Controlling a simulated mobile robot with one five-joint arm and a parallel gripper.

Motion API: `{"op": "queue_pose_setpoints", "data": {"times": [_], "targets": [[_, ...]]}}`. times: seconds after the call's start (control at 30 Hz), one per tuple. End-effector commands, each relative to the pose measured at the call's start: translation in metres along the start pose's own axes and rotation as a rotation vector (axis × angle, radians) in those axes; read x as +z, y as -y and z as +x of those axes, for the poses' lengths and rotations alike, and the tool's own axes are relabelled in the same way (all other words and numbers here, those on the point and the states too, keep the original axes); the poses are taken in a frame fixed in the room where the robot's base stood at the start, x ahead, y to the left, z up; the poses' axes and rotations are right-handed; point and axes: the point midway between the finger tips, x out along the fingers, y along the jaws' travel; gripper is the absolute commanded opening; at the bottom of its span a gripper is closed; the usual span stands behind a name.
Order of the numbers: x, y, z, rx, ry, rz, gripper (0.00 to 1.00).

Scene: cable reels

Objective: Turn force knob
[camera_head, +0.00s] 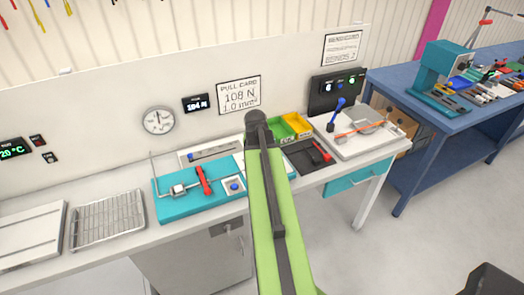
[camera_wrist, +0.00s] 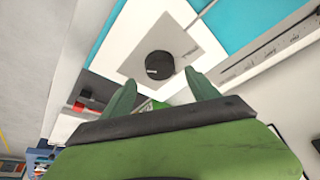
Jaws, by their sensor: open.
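A round black knob (camera_wrist: 159,65) with a short white mark sits on a pale grey square plate (camera_wrist: 186,46) in the wrist view. The plate is by a turquoise base, and its lettering is too blurred to read. My gripper (camera_wrist: 159,79) is open, its two green fingers spread with tips just short of the knob in the picture; I see no contact. In the head view my arm hides the gripper and that knob. The turquoise test rig (camera_head: 175,207) there has a red lever (camera_head: 203,179) and a blue knob (camera_head: 234,186) on a white plate.
A pull card (camera_head: 238,95) reads 108 N; a small display (camera_head: 196,103) seems to read 104 N. A dial gauge (camera_head: 158,120) hangs left. Yellow and green bins (camera_head: 291,125), a dark tray (camera_head: 300,158) and a white rig (camera_head: 365,140) stand right. A wire rack (camera_head: 107,220) lies left.

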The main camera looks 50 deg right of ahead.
Motion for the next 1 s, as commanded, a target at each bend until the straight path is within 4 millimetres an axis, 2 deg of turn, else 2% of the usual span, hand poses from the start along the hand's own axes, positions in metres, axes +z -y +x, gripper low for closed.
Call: {"op": "queue_pose_setpoints", "data": {"times": [0.03,0.3,0.43,0.6,1.0], "targets": [[-0.003,-0.001,-0.025,0.000,0.000,-0.001,0.69],[-0.003,0.000,-0.090,0.000,0.000,0.000,0.69],[-0.002,0.000,-0.117,0.000,0.001,0.000,0.69],[-0.001,0.000,-0.129,0.000,0.001,0.000,0.69],[0.000,0.000,-0.127,0.000,0.001,0.000,0.69]]}}
